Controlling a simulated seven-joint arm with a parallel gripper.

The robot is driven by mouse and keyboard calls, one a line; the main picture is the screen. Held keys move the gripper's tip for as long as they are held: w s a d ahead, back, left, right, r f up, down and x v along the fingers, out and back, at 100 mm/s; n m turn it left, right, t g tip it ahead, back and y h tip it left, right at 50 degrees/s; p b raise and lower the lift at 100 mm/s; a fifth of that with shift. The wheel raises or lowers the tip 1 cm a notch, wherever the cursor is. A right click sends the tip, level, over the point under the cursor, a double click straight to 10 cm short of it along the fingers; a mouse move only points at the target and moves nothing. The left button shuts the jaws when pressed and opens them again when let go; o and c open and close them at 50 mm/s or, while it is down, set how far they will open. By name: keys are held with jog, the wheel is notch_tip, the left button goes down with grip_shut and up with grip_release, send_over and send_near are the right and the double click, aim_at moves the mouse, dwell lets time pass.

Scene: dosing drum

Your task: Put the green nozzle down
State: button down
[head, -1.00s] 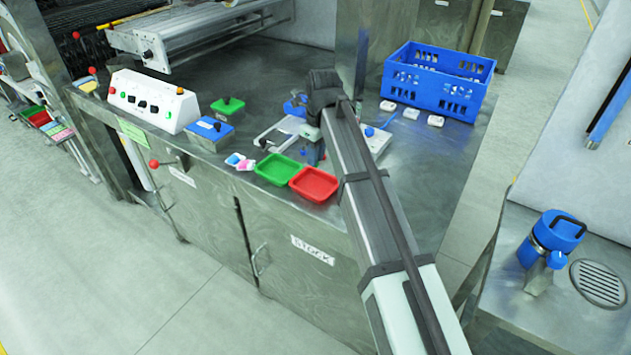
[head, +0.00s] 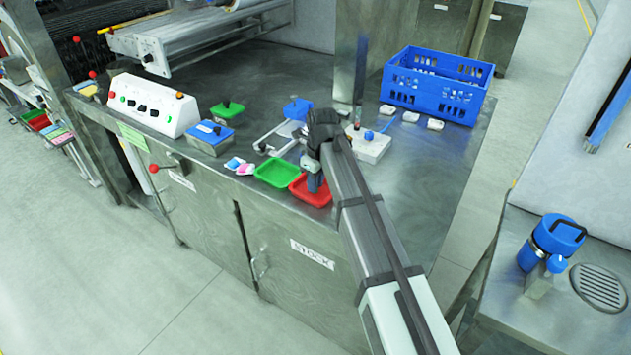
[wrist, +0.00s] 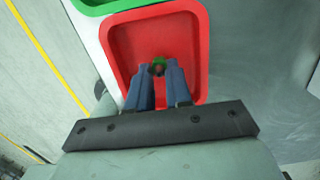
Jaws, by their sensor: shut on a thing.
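My gripper (wrist: 159,80) is over the red tray in the wrist view, with its two blue fingers pointing down into it. It is shut on the green nozzle (wrist: 159,61), a small green piece with a dark centre at the fingertips. Most of the nozzle is hidden by the fingers, and I cannot tell whether it touches the tray floor. In the head view my gripper (head: 314,183) is at the red tray (head: 322,199), and the nozzle cannot be made out there.
A green tray (head: 277,172) stands just left of the red one. Pink and blue pieces (head: 240,166) lie further left. A pale block (head: 370,146) and a blue crate (head: 432,85) stand behind to the right. The bench front edge is close to the trays.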

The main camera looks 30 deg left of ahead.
jog(key=shift+f, duration=0.15)
jog(key=c, duration=1)
grip_release()
jog(key=shift+c, duration=0.2)
notch_tip(320, 180, up, 12)
jog(key=d, duration=0.1)
